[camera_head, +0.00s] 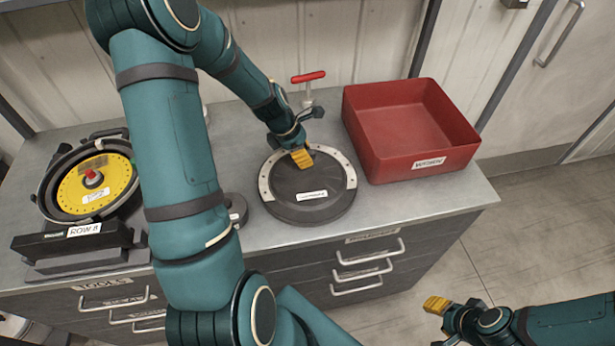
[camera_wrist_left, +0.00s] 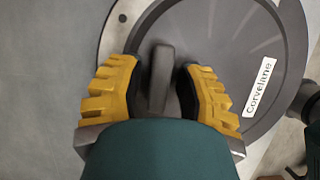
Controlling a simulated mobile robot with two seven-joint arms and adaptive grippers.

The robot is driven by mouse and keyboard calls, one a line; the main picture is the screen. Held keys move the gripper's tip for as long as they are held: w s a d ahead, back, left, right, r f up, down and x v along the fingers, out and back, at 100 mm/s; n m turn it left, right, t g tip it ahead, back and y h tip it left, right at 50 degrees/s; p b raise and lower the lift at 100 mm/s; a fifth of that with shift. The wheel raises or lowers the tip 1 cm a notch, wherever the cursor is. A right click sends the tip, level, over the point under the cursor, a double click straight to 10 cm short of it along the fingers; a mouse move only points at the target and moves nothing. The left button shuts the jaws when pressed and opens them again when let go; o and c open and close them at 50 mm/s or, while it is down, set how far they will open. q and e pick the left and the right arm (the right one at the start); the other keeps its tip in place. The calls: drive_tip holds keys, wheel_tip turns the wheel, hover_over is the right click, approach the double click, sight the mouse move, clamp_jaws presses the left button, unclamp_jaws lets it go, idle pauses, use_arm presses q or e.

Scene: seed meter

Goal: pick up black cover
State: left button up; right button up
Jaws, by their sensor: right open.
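The black cover (camera_head: 308,205) is a round dark disc with a white label, lying flat on a pale ring on the bench. It fills much of the left wrist view (camera_wrist_left: 225,40), where its raised grip bar (camera_wrist_left: 160,78) shows. My left gripper (camera_head: 300,155) reaches down over the cover's far side. In the left wrist view its yellow fingers (camera_wrist_left: 160,95) stand on either side of the bar, with small gaps showing, so it looks open. My right gripper (camera_head: 440,306) is off the bench at the lower right, open and empty.
A red bin (camera_head: 430,165) stands right of the cover. A red-handled tool (camera_head: 308,78) rises behind it. A yellow disc (camera_head: 95,185) sits in a black housing at the left, and a small dark round part (camera_head: 236,208) lies beside my left arm. The front right bench top is clear.

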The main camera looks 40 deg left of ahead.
use_arm(q)
clamp_jaws()
